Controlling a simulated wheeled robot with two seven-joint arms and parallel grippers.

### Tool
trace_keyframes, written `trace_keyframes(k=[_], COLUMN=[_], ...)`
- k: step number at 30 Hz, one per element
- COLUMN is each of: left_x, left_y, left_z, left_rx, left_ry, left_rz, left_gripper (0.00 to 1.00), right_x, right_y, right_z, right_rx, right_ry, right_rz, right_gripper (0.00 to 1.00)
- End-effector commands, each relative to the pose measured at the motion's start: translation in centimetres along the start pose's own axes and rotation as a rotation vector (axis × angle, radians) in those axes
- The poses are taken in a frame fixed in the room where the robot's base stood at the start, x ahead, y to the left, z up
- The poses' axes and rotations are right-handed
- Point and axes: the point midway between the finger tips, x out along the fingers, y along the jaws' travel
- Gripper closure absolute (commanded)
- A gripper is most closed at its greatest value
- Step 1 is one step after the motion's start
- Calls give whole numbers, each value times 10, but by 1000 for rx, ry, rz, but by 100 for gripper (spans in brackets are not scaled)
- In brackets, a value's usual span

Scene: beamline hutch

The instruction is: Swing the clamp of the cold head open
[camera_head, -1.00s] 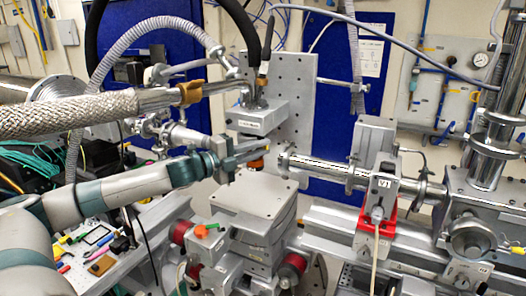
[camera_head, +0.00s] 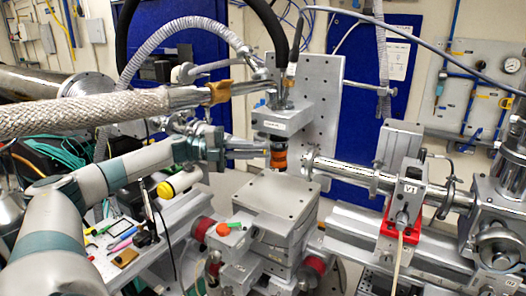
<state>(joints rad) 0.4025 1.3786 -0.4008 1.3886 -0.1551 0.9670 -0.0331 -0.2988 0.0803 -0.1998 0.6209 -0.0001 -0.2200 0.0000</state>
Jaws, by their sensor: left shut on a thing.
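The cold head (camera_head: 284,118) is a grey block hanging on the upright plate, with hoses above it. Under it is an orange and black cylindrical part (camera_head: 279,158), which looks like the clamp area. My left gripper (camera_head: 262,152) comes in from the left, level with this part, with its fingertips at its left side. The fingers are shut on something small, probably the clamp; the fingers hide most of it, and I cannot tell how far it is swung. My right gripper is not in view.
A flat metal stage (camera_head: 277,194) stands below the cold head. A beam pipe (camera_head: 345,172) ends close on the right, beside the red-bracketed valve V1 (camera_head: 409,192). A braided hose (camera_head: 95,111) runs above my left arm. A tool bench (camera_head: 112,266) is at lower left.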

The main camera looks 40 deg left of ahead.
Motion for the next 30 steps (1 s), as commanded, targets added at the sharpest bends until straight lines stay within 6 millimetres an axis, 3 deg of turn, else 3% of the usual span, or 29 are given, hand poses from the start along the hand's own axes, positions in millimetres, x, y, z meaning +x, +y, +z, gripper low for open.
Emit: trace_keyframes(k=[17,18,19,30], left_x=[-4,-4,-4,-5], left_y=[0,0,0,1], left_z=[0,0,0,0], left_rx=[-2,-2,-2,-2], left_ry=[28,28,28,28], left_rz=[3,3,3,3], left_gripper=[100,78,71,69], right_x=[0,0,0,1], right_y=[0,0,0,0], right_z=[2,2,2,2], right_rx=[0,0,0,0], right_ry=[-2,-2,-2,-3], right_rz=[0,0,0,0], right_gripper=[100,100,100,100])
